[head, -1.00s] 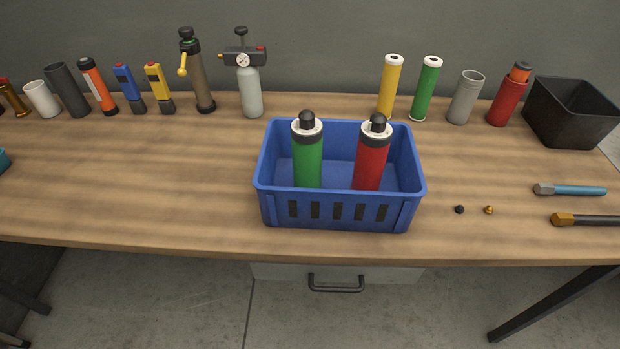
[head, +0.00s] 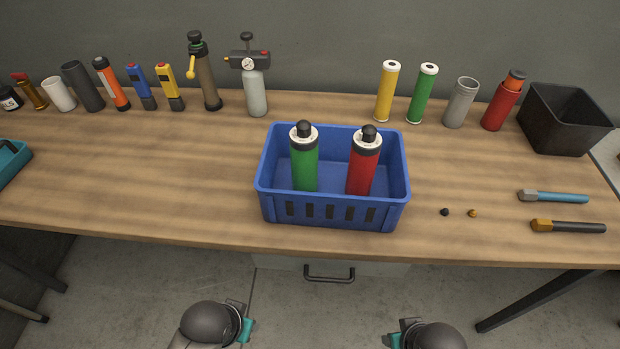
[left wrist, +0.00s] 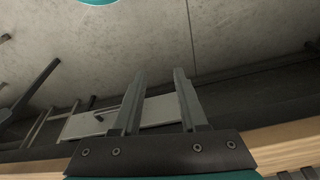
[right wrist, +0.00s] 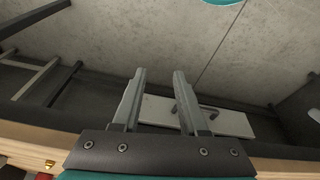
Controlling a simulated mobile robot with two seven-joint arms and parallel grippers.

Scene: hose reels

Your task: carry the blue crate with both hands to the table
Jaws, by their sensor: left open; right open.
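The blue crate (head: 335,212) sits upright on the wooden table (head: 150,170), near its front edge at the middle. A green cylinder with a black cap (head: 304,160) and a red cylinder with a black cap (head: 363,165) stand in it. In the head view both of my wrists show at the bottom, in front of the table, with the fingers hidden. In the left wrist view my left gripper (left wrist: 157,75) is open and empty. In the right wrist view my right gripper (right wrist: 160,75) is open and empty. Neither touches the crate.
Several flashlights, tubes and pumps stand along the back of the table. A black bin (head: 562,125) is at the back right. Two tools, the blue-handled one (head: 555,197) and the dark-handled one (head: 570,226), lie at the right. A drawer handle (head: 329,274) sticks out below the front edge.

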